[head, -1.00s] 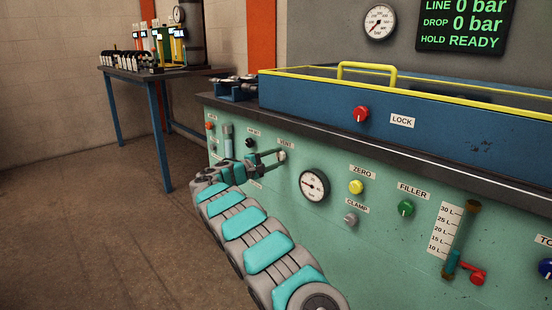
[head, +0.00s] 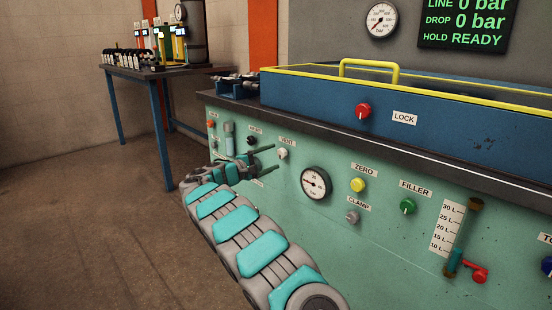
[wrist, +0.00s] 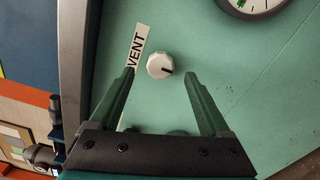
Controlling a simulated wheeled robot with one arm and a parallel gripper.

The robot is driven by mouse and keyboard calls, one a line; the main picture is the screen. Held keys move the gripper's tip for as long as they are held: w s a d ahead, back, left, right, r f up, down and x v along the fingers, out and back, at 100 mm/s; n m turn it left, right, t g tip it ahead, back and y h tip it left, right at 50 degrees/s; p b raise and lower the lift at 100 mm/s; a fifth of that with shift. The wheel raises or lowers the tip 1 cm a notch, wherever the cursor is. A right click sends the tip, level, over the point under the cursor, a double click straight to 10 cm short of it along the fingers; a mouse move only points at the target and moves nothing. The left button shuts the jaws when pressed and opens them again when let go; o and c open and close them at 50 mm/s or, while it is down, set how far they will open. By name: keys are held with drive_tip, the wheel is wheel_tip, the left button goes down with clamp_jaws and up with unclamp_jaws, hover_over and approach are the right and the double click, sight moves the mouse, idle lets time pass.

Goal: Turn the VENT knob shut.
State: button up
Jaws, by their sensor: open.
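The VENT knob (head: 283,154) is a small white round knob on the green panel, just under its VENT label (head: 287,142). My gripper (head: 273,157) is open and empty. In the head view its fingers end just left of the knob. In the wrist view the fingertips (wrist: 159,72) lie on either side of the knob's lower edge in the picture; neither touches it visibly.
A gauge (head: 316,183), the yellow ZERO knob (head: 358,185), the grey CLAMP knob (head: 352,217) and the green FILLER knob (head: 407,206) are to the right on the panel. The dark counter edge (head: 400,155) juts above. The display reads LINE 0 bar, DROP 0 bar, HOLD READY.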

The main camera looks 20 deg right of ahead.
drive_tip(key=shift+v, duration=2.25)
drive_tip(key=s+d+r+m+g+y, duration=0.1)
drive_tip(key=s+d+r+g, duration=0.15)
drive_tip(key=s, duration=0.35)
drive_tip(key=s+d+r+m+g+y, duration=0.1)
drive_tip(key=s+d+m+g, duration=0.1)
drive_tip(key=s+d, duration=0.35)
drive_tip(key=s+f+m+g+y, duration=0.2)
drive_tip(key=s+g+y, duration=0.1)
drive_tip(key=s, duration=1.6)
drive_tip(key=s+a+f+y, duration=0.4)
drive_tip(key=s+a, duration=0.4)
drive_tip(key=s, duration=0.2)
drive_tip(key=s+a+f+m+y, duration=0.1)
drive_tip(key=s+a+f+y, duration=0.3)
drive_tip(key=s+a, duration=0.4)
drive_tip(key=s+a+f+m+y, duration=0.1)
drive_tip(key=s+a+f+y, duration=0.3)
drive_tip(key=s+a, duration=0.4)
drive_tip(key=s, duration=0.5)
drive_tip(key=shift+s, duration=0.4)
drive_tip(key=shift+f+g, duration=0.15)
drive_tip(key=shift+g, duration=0.1)
